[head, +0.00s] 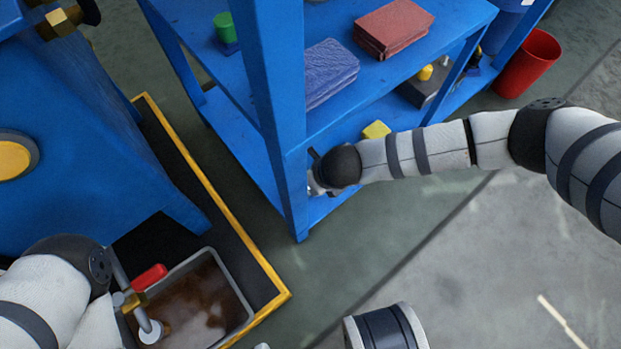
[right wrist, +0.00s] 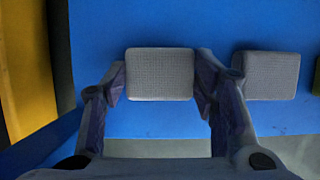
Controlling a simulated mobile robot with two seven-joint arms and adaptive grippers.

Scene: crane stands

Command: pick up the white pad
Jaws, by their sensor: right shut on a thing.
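The white pad (right wrist: 160,74), a pale block with a fine woven texture, is between the two fingers of my right gripper (right wrist: 160,84) in the right wrist view. Both fingers touch its sides, so the gripper is shut on it. Blue shelf surface shows behind the pad; I cannot tell whether the pad rests on it or is clear of it. In the head view my right arm reaches into the lower part of the blue rack, and the right gripper (head: 317,186) is mostly hidden by the post. The pad cannot be seen there. My left gripper is out of view.
A similar grey pad (right wrist: 270,75) lies close to the right finger. The blue rack (head: 279,110) holds blue cloths (head: 331,72), red cloths (head: 394,26) and a yellow block (head: 377,130). A grey tub (head: 245,307) of brown liquid stands at lower left.

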